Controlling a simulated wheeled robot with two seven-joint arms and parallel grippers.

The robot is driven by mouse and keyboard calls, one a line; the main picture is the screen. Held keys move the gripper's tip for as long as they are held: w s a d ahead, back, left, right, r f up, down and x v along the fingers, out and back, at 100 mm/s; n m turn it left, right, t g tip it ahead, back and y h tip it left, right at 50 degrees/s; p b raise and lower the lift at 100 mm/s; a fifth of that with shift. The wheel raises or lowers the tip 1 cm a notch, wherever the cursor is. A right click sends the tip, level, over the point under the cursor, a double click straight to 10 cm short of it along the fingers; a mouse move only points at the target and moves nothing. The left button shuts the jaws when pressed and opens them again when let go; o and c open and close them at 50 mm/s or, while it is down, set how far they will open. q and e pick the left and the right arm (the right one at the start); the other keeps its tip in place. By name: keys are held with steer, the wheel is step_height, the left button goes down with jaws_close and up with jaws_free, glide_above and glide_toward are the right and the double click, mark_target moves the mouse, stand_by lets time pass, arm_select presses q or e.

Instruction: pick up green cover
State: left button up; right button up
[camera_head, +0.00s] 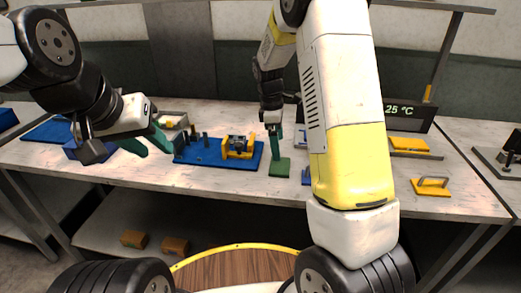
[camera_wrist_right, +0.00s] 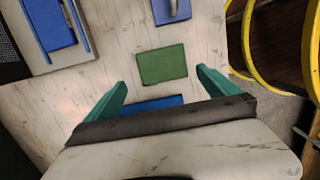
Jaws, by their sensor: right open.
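The green cover (camera_head: 279,168) is a flat green plate lying on the worktable, right of the blue base plate. In the right wrist view the green cover (camera_wrist_right: 162,64) lies flat, just beyond and between the fingertips. My right gripper (camera_head: 275,152) points down over the cover in the head view. Its two teal fingers are spread with nothing held in the right wrist view (camera_wrist_right: 162,79). Whether the fingertips touch the table cannot be told. My left gripper (camera_head: 150,143) is open and empty over the left part of the table.
The blue base plate (camera_head: 205,152) carries a yellow fixture (camera_head: 238,148) and pegs. A blue handled piece (camera_head: 306,177) sits right of the cover. A yellow handled cover (camera_head: 431,187) lies farther right. A yellow block (camera_head: 408,142) and a display (camera_head: 410,112) stand behind.

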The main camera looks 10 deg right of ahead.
mark_target(280, 165)
steer(key=f, duration=0.7)
steer(key=shift+s+d+f, duration=0.25)
steer(key=shift+s+d, duration=0.05)
steer(key=shift+d, duration=0.05)
steer(key=c, duration=1.1)
steer(key=shift+r, duration=0.15)
